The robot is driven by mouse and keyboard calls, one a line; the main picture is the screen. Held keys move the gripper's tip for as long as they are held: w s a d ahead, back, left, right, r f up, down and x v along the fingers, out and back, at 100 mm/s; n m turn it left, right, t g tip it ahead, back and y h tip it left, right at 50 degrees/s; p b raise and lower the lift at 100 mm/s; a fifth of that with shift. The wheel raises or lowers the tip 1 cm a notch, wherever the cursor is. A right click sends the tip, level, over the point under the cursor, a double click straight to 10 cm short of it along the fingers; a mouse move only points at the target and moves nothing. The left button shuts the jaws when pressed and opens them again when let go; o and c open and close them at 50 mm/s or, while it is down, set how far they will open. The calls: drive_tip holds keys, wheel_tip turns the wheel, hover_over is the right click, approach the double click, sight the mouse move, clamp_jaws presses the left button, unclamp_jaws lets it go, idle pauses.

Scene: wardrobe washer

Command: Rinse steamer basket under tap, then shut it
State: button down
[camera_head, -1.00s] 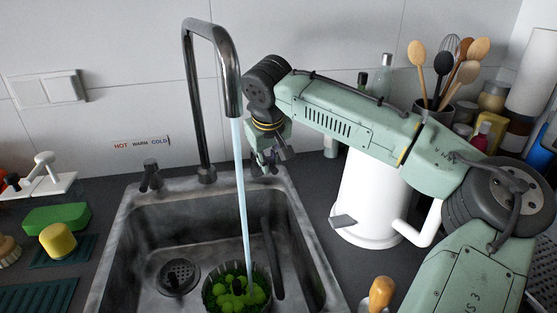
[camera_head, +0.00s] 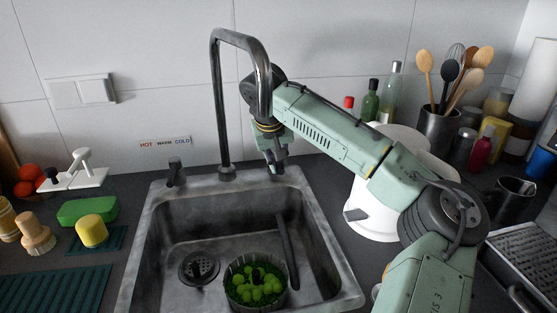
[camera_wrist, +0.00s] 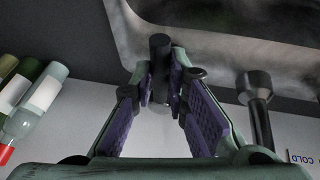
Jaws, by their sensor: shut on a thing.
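The steamer basket (camera_head: 233,293), a dark round basket filled with green pieces, sits on the sink floor below the tap (camera_head: 265,85). No water comes from the spout. My gripper (camera_head: 273,167) is at the back right rim of the sink. In the wrist view my gripper (camera_wrist: 168,95) is shut on a dark upright tap handle (camera_wrist: 160,45) between its purple finger pads. In the head view this handle is mostly hidden by the gripper.
The sink (camera_head: 165,240) has a drain (camera_head: 199,267) left of the basket. A white jug-like appliance (camera_head: 372,215) stands close under my arm. Bottles (camera_head: 370,102) and a utensil holder (camera_head: 437,130) are behind right. A sponge (camera_head: 87,210) lies left.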

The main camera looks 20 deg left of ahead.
drive_tip(key=c, duration=1.6)
unclamp_jaws()
drive_tip(key=shift+o, duration=0.2)
drive_tip(key=shift+d, duration=0.1)
